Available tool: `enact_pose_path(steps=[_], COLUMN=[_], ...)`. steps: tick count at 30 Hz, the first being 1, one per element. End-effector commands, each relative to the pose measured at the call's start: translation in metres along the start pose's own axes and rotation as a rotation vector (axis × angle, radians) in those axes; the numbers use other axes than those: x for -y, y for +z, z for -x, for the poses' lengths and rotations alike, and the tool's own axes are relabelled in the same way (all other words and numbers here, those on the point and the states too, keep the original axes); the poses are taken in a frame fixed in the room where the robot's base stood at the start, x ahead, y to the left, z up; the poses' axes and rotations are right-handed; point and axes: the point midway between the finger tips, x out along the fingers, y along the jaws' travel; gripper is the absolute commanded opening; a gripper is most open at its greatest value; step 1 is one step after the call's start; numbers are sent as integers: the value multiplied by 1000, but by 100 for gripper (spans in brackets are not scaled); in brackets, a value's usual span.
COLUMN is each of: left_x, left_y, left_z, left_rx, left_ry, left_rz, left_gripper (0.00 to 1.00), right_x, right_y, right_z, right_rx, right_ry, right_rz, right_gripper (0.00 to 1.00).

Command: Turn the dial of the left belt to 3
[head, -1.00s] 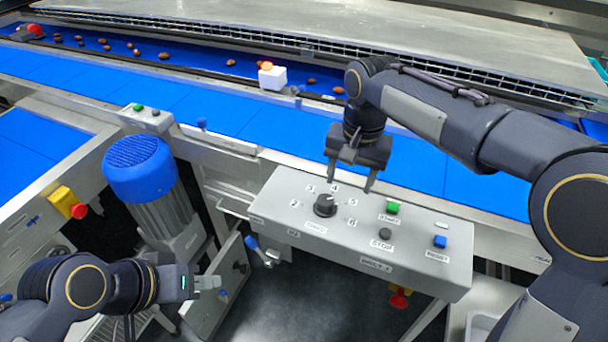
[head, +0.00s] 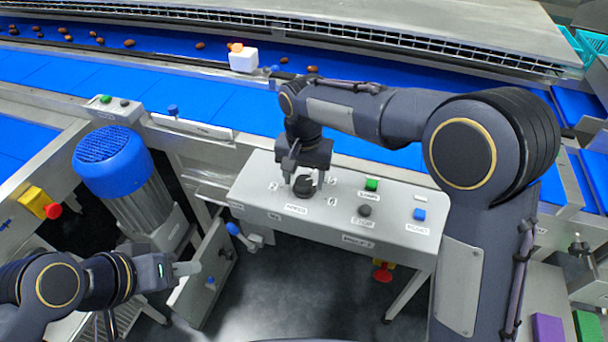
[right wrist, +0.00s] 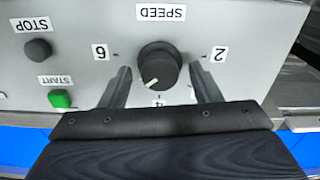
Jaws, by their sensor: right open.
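The black speed dial (head: 301,188) sits on the sloped grey control panel (head: 262,187). In the right wrist view the dial (right wrist: 158,66) appears upside down, with 6 to its left, 2 to its right and a partly hidden 4 below. Its white mark points close to the 4. My right gripper (head: 304,178) is open over the dial; in the right wrist view its two fingers (right wrist: 162,84) stand on either side of the dial, with gaps visible. The 3 and 5 labels are hidden there. My left gripper (head: 192,268) is low at left, away from the panel; its finger gap is unclear.
A green start button (head: 371,184), a dark stop button (head: 364,210) and a blue button (head: 419,214) lie right of the dial. A blue motor (head: 112,160) stands left. Behind, dates and a white block (head: 243,60) lie on the blue belt.

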Motion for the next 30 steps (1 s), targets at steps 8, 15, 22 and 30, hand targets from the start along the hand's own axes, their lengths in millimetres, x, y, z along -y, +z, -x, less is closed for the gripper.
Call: enact_pose_path(steps=[8, 15, 22, 30], left_x=[0, 0, -1, -3], left_y=[0, 0, -1, -4], left_z=[0, 0, 2, 7], left_rx=[0, 0, 0, 0], left_ry=[0, 0, 0, 0], left_rz=[0, 0, 0, 0], left_gripper=[36, 36, 36, 36], right_x=[0, 0, 0, 0], right_y=[0, 0, 0, 0], right_z=[0, 0, 1, 2], right_rx=[0, 0, 0, 1], right_ry=[0, 0, 0, 0], right_rz=[0, 1, 36, 192], right_gripper=[35, 13, 13, 13])
